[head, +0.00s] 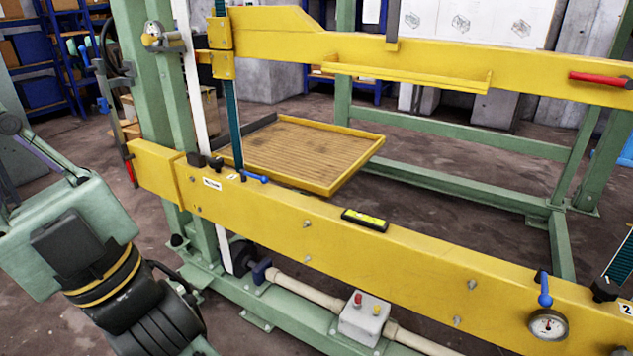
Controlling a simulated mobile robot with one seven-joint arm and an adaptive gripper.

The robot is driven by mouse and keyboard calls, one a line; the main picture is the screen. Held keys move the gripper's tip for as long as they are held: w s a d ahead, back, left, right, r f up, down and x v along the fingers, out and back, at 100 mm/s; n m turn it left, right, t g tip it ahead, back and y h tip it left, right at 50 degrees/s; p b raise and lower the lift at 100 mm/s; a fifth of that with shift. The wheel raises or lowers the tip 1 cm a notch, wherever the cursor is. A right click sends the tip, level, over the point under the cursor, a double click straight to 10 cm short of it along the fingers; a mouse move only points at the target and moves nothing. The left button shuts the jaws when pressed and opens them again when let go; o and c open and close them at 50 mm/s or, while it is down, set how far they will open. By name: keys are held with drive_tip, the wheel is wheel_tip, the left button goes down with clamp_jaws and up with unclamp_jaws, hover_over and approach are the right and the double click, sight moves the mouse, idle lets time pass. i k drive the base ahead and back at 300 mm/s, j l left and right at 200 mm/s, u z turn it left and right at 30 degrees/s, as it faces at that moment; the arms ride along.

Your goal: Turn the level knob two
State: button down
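A blue-handled knob (545,288) stands on the yellow front beam (420,262) at the right, beside a plate marked 2 (627,308). Its handle points roughly up and down, just above a round dial gauge (548,325). A second blue-handled knob (255,177) sits at the beam's left end, beside a small label that is too small to read for sure. Its handle lies roughly along the beam. My gripper is not in view, and nothing is seen touching either knob.
A black-and-yellow spirit level (364,220) sits on the beam. A grey button box (364,318) is below it. A yellow-rimmed tray (310,150) is behind the beam. A red handle (601,79) is on the upper beam.

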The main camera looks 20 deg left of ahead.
sight(604, 289)
drive_tip(key=j+u, duration=0.1)
drive_tip(key=u, duration=0.55)
drive_tip(key=z, duration=1.55)
drive_tip(key=u, duration=1.55)
drive_tip(key=z, duration=1.55)
